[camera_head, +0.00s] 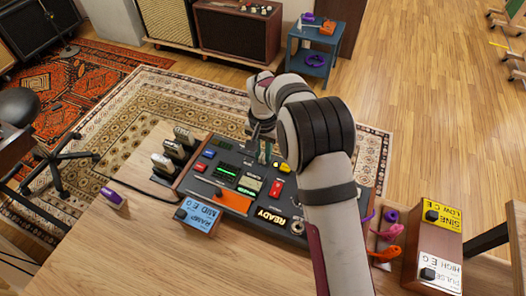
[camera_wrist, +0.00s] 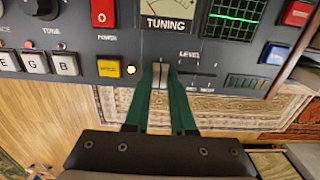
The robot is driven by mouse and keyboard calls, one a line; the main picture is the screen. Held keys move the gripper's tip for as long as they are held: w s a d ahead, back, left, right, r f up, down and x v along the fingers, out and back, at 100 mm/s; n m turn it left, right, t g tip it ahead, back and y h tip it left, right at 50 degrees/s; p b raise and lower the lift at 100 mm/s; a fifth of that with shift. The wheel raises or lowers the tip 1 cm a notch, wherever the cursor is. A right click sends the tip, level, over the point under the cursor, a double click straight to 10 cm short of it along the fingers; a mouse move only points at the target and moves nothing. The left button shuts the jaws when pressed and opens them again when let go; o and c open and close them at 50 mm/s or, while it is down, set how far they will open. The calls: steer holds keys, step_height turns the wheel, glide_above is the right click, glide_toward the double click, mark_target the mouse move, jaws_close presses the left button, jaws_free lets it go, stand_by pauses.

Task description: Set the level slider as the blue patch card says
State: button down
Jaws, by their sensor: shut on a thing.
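The blue patch card (camera_head: 198,215) lies at the near left edge of the console in the head view. It reads RAMP, MID and E G, and a dark knob-like piece sits on it. The level slider's scale (camera_wrist: 193,73), under the word LEVEL, shows in the wrist view. My gripper (camera_wrist: 160,75) is at the left end of that scale, its green fingers shut on the slider's cap, which they mostly cover. In the head view my gripper (camera_head: 263,152) is at the console's far edge, partly hidden by my arm.
The console (camera_head: 225,165) carries a red power switch (camera_wrist: 103,12), a tuning meter (camera_wrist: 167,10), a green screen (camera_wrist: 235,15) and letter keys (camera_wrist: 64,64). Yellow (camera_head: 440,214) and white (camera_head: 437,272) cards stand right. Dark-and-white blocks (camera_head: 173,150) stand left.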

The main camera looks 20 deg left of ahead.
mark_target(247, 155)
steer(key=shift+a, duration=0.1)
steer(key=a, duration=0.4)
steer(key=shift+a, duration=0.4)
steer(key=c, duration=0.8)
jaws_free()
steer(key=shift+o, duration=0.2)
steer(key=shift+r, duration=0.1)
step_height(247, 155, up, 16)
